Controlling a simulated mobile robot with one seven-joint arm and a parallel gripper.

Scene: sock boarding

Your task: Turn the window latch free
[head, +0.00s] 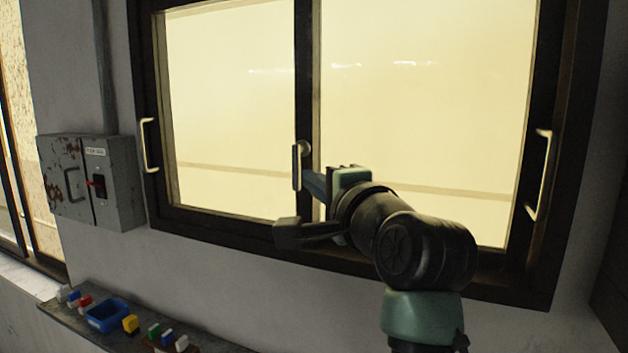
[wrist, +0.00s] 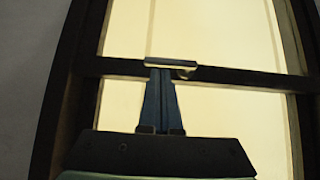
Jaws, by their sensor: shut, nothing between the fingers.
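The window latch (head: 297,166) is a small light metal lever on the dark middle stile of the window (head: 420,100). It stands upright in the head view, with a rounded top end. My gripper (head: 308,180) is shut, with its blue fingers together and their tips at the latch. In the wrist view the fingertips (wrist: 160,68) meet the latch (wrist: 170,65), which lies across the dark bar. I cannot tell whether they touch it. Part of the latch behind the fingertips is hidden.
Metal pull handles sit on the left frame (head: 149,146) and right frame (head: 540,175). A rusty grey switch box (head: 120,190) hangs on the wall at left. A low shelf (head: 85,330) below holds a blue tray (head: 107,316) and several small coloured blocks.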

